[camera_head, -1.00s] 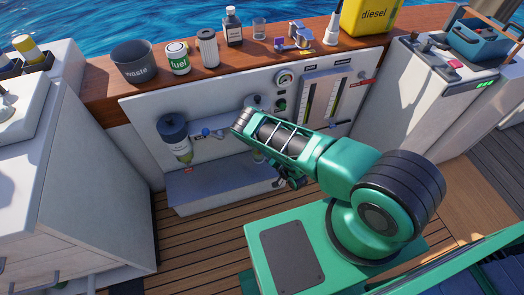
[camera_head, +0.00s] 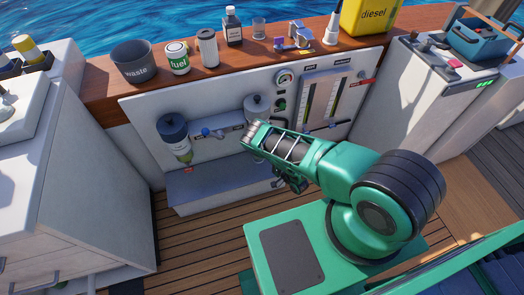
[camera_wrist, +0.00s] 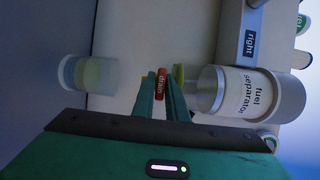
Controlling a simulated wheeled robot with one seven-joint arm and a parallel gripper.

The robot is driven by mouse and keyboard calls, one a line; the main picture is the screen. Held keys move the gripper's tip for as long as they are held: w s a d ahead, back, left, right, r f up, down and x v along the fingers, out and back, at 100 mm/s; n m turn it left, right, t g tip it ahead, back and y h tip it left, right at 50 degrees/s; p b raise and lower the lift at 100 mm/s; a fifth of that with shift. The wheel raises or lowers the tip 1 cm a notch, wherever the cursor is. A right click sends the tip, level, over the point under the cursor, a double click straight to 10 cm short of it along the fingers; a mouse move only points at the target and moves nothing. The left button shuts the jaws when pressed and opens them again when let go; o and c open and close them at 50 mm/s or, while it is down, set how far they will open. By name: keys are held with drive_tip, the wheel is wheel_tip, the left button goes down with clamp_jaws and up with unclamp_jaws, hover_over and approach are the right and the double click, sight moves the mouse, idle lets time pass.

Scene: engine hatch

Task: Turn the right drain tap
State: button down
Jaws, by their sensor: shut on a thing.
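The right fuel separator (camera_wrist: 258,95) lies sideways in the wrist view, beside a plate marked "right" (camera_wrist: 250,45). Its grey top (camera_head: 257,104) shows in the head view above my arm, which hides its lower part. The red drain tap (camera_wrist: 161,82), marked "drain", is between the fingers of my gripper (camera_wrist: 161,92). The fingers are shut on it. A yellow-green part (camera_wrist: 179,74) shows between the tap and the separator's clear bowl. In the head view my arm hides this tap and the fingertips.
A clear cup with yellowish liquid (camera_wrist: 88,75) stands away from the tap in the wrist view. The left separator (camera_head: 173,135) has its own red tap (camera_head: 188,169). A grey ledge (camera_head: 215,190) juts out below. Gauges (camera_head: 325,95) are mounted at right.

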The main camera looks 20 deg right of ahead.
drive_tip(key=shift+s+d+f, duration=0.1)
drive_tip(key=shift+s+f, duration=0.05)
drive_tip(key=shift+f, duration=0.05)
drive_tip(key=c, duration=1.8)
unclamp_jaws()
drive_tip(key=shift+o, duration=0.2)
drive_tip(key=shift+r, duration=0.2)
